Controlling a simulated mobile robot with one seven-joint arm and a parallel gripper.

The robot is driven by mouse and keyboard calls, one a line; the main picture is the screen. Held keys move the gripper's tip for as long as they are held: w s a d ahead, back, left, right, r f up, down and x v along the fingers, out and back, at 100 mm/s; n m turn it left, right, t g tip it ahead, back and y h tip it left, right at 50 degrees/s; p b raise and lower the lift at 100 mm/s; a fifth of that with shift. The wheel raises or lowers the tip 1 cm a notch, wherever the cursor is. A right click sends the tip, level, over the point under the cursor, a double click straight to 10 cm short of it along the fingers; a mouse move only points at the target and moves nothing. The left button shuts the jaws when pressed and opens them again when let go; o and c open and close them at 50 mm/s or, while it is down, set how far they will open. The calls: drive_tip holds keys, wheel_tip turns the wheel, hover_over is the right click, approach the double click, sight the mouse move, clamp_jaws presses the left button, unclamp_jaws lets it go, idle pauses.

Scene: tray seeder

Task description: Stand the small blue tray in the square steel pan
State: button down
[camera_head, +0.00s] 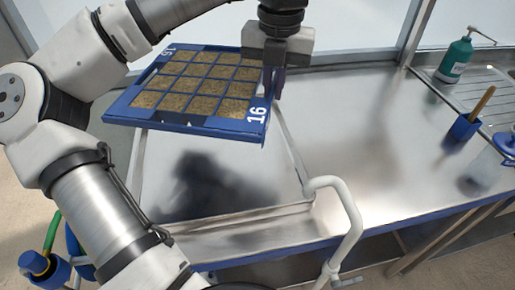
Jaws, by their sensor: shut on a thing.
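The small blue tray (180,121) has a grid of soil-filled cells and the number 16 in white on its rim. My gripper (270,82) is shut on the tray's right edge and holds it up in the air, roughly level. The square steel pan (295,160) is a shallow recess with a raised rim in the bench below. The tray hangs over the back part of the pan and hides it. A dark shadow lies on the pan floor. The pan looks empty where it shows.
The steel bench (365,130) is clear right of the pan. A white curved pipe with a tap (345,205) rises at the front. Toward the right are a blue cup with a wooden handle (465,125), a green pump bottle (455,60) and a clear, blue-topped thing (490,167).

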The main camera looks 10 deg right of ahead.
wheel_tip(320, 180, down, 17)
drive_tip(key=shift+f+p, duration=0.1)
drive_tip(key=shift+p, duration=0.95)
drive_tip(key=c, duration=2)
unclamp_jaws()
drive_tip(key=o, duration=0.4)
drive_tip(key=shift+o, duration=0.2)
wheel_tip(320, 180, up, 12)
drive_tip(key=b, duration=0.1)
drive_tip(key=shift+d+b, duration=0.2)
drive_tip(key=shift+b, duration=0.1)
drive_tip(key=shift+s, duration=0.1)
